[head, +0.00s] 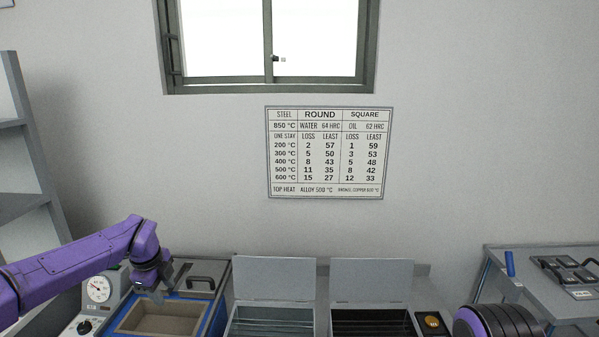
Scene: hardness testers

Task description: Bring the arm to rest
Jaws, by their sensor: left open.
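My left arm (75,262), purple with black joints, comes in from the left edge. Its gripper (158,290) points down above the back left part of a blue-rimmed box with a tan inner tray (165,317). The gripper is open, and I see nothing between its fingers. I cannot tell whether the fingertips touch the box. Of my right arm only a black and purple rounded part (497,322) shows at the bottom right; its gripper is out of view.
A dial gauge unit (97,290) stands left of the box. Two metal tanks with raised lids (274,278) (371,281) stand right of it. A brass-coloured button (432,320) and a grey side table (545,262) are further right. A wall chart (328,153) hangs behind.

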